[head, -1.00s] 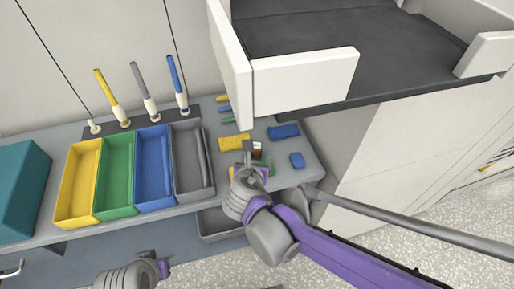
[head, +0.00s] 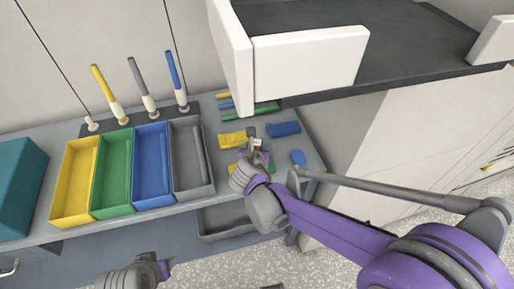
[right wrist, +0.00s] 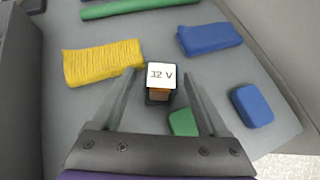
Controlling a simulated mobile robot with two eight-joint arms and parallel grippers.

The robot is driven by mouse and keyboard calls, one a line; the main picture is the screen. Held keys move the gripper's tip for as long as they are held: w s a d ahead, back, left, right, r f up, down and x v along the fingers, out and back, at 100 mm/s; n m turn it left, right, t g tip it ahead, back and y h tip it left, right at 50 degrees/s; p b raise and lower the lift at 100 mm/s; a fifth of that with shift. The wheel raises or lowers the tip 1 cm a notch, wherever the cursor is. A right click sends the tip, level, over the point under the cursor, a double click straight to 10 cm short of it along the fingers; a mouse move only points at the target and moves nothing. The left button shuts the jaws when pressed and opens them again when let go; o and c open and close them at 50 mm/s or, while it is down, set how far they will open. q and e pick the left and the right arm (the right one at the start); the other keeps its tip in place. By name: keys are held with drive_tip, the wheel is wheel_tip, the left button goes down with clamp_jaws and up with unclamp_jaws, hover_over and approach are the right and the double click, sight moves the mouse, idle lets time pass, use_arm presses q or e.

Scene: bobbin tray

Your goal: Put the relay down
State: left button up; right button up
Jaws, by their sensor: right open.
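The relay (right wrist: 161,77) is a small dark block with a white top marked "12 V". In the right wrist view it sits between the two fingers of my right gripper (right wrist: 158,84), with a gap on each side. It appears to stand upright on the grey bench top; its base is partly hidden. In the head view the relay (head: 257,143) shows small at the tip of my right gripper (head: 251,152), which is open. My left gripper (head: 162,270) is at the bottom edge, away from the relay, its fingers not clear.
Around the relay lie a yellow piece (right wrist: 103,62), a blue piece (right wrist: 210,38), a smaller blue block (right wrist: 252,106) and a green block (right wrist: 183,122). Yellow, green, blue and grey bins (head: 192,188) stand left. A white-edged shelf (head: 310,68) overhangs the bench's right part.

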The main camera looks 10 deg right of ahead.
clamp_jaws()
idle(0.3)
